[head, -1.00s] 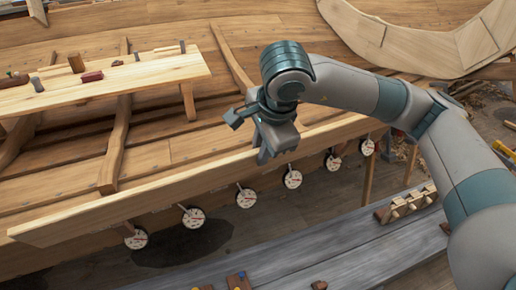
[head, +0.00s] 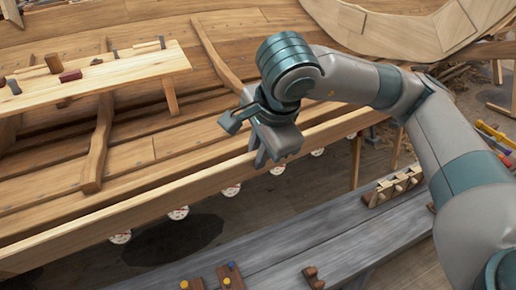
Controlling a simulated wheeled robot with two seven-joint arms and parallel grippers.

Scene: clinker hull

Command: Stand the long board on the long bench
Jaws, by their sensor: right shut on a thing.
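The long board (head: 150,203) is a pale, thin plank that runs slantwise across the head view, from the lower left edge up toward the right. My right gripper (head: 262,158) comes down on it from above and is shut on it near the middle of its visible length. The board is in front of the hull, and its left end is out of the frame. The long bench (head: 320,232) is grey and lies below and to the right of the board, with a gap between them in the picture. My left gripper is not in view.
Round white dials (head: 178,213) along the hull edge are partly hidden by the board. A peg rack (head: 394,186) and small brown blocks (head: 313,278) sit on the grey bench, whose middle is clear. A wooden plank table (head: 100,78) with tools stands upper left.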

